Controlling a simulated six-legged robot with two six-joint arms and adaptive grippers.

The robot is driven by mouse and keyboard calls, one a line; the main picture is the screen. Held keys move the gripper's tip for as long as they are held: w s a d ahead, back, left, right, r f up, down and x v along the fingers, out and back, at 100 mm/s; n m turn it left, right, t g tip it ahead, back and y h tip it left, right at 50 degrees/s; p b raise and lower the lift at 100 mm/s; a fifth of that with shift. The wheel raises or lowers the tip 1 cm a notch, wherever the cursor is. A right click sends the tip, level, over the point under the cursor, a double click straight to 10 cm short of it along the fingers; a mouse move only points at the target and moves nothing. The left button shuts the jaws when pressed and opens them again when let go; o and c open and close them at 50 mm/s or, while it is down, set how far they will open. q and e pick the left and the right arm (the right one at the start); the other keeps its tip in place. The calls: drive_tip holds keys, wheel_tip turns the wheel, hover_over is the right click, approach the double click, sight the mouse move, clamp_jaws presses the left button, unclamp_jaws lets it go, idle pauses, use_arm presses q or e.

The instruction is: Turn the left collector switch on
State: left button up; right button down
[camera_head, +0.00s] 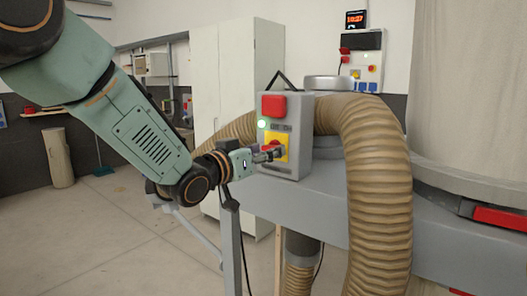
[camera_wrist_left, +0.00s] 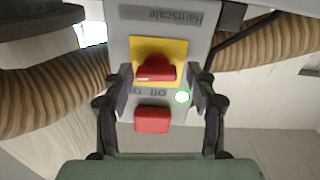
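The collector switch box (camera_head: 297,165) is a grey unit with a red rotary knob (camera_wrist_left: 156,68) on a yellow plate (camera_wrist_left: 178,49). A red block (camera_head: 273,106) and a lit green lamp (camera_head: 262,125) sit above the plate in the head view. The wrist view shows the box upside down, with "Off" lettering beside the knob. My left gripper (camera_head: 268,153) is at the front of the box. In the wrist view its fingers (camera_wrist_left: 161,77) are apart, one on each side of the knob; contact cannot be told. My right gripper is out of view.
A thick ribbed hose (camera_head: 380,190) curves down right of the box. The box stands by a grey machine beam (camera_head: 330,200). A white cabinet (camera_head: 225,75) stands behind, and another switch panel (camera_head: 361,65) hangs on the back wall. Floor at left is mostly clear.

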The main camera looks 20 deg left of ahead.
use_arm(q)
drive_tip(key=shift+w+f, duration=0.1)
drive_tip(key=shift+c, duration=0.6)
drive_tip(key=shift+s+d+r, duration=0.2)
drive_tip(key=shift+d, duration=0.05)
drive_tip(key=c, duration=0.3)
drive_tip(key=shift+a, duration=0.15)
drive_tip(key=c, duration=0.4)
drive_tip(key=shift+m+b, duration=0.45)
drive_tip(key=shift+m, duration=0.35)
drive_tip(key=o, duration=1.1)
drive_tip(key=shift+s+r, duration=0.1)
drive_tip(key=shift+s, duration=0.1)
drive_tip(key=shift+w, duration=0.15)
